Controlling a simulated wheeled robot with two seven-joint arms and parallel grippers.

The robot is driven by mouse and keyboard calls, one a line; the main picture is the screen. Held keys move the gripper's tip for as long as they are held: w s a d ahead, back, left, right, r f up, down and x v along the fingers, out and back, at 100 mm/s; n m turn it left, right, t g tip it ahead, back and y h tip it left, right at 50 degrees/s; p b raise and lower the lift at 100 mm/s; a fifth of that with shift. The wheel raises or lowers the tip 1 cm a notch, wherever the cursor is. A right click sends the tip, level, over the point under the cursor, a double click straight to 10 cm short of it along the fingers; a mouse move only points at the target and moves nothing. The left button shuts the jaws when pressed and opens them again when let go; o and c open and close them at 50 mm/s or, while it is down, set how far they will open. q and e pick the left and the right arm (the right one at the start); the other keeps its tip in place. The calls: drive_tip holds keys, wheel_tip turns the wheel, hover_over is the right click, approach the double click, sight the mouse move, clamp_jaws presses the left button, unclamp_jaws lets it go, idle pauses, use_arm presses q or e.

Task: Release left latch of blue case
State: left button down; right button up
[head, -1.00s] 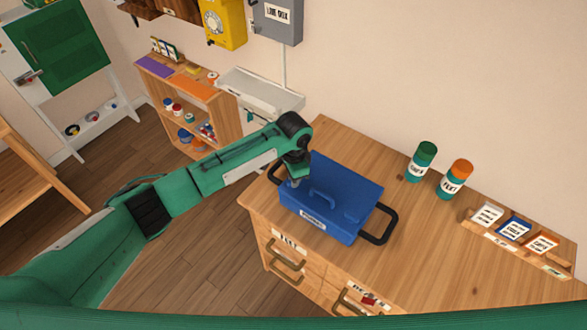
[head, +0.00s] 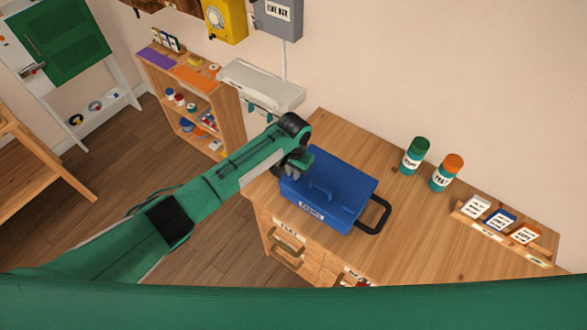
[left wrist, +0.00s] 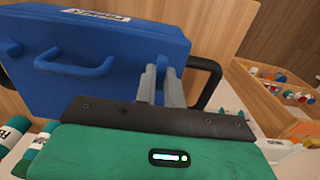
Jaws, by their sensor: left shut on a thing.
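The blue case (head: 336,193) lies on the wooden cabinet with its lid down, a blue handle on top and a white label on its front. A black side handle (head: 377,216) sticks out at its right end. My left gripper (head: 292,172) is at the case's left end. In the left wrist view the case (left wrist: 110,55) fills the upper left, and my left gripper's grey fingers (left wrist: 160,85) are close together against its edge, beside the other black side handle (left wrist: 208,78). My right gripper is not in view.
The wooden cabinet top (head: 400,240) is clear right of the case. A green-lidded canister (head: 415,155) and an orange-lidded canister (head: 446,172) stand behind it, with a card rack (head: 500,232) at the right. An open shelf (head: 190,100) stands at the left.

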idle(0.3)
use_arm(q)
drive_tip(key=c, duration=1.5)
unclamp_jaws()
drive_tip(key=shift+r, duration=0.1)
wheel_tip(320, 180, up, 14)
drive_tip(key=b, duration=0.4)
drive_tip(key=shift+f, duration=0.25)
